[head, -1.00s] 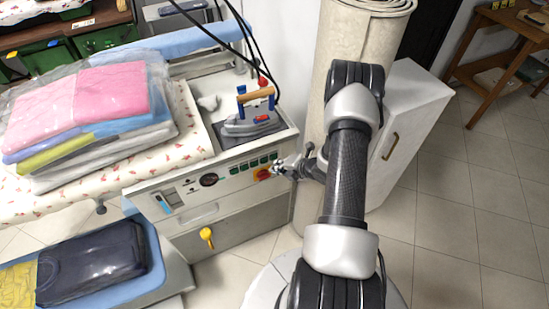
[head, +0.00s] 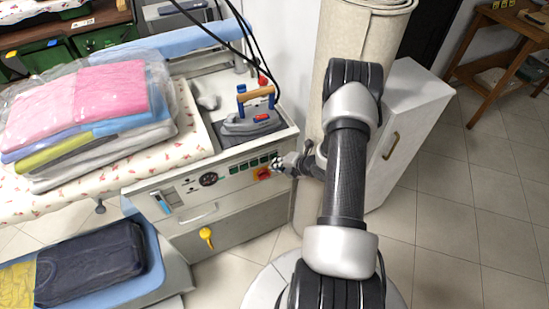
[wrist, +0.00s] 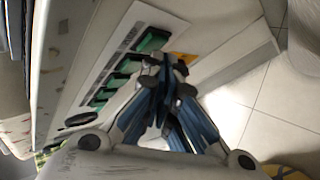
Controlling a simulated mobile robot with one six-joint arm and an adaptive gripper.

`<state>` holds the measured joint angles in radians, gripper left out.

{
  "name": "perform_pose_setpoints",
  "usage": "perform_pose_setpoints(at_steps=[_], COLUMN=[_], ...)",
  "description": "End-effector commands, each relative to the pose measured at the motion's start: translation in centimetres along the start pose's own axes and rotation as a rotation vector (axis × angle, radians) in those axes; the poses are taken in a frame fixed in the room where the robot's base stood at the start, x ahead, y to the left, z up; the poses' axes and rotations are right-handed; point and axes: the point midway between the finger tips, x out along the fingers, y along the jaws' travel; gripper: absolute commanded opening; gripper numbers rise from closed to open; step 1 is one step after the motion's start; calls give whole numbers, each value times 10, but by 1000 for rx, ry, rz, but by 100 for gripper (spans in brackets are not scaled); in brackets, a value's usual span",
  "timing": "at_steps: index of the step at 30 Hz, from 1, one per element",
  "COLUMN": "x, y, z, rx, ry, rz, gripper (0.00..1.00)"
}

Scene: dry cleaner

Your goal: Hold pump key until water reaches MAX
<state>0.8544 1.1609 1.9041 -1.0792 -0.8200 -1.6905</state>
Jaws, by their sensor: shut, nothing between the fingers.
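The control panel on the front of the ironing station has a row of green keys (head: 243,167); they also show large in the wrist view (wrist: 128,66). I cannot read their labels, so I cannot tell which is the pump key. A small upright gauge with blue in it (head: 165,202) is at the panel's left; its marks are too small to read. My gripper (head: 276,164) is shut and empty at the panel's right end. In the wrist view its fingertips (wrist: 165,64) are close to the end green key and partly cover the yellow plate; I cannot tell whether they touch.
A red knob on a yellow plate (head: 262,173) is just below the keys. A round dial (head: 208,179) and a yellow-handled valve (head: 207,236) are farther left. An iron (head: 252,118) stands above the panel. A rolled carpet (head: 340,50) and white cabinet (head: 405,130) are right.

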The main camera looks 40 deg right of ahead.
Motion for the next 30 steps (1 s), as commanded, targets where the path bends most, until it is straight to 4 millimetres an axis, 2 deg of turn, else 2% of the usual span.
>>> perform_pose_setpoints(at_steps=[30], x=[5], y=[5], z=[4], rx=[-2], ry=[0], rz=[0], gripper=[0])
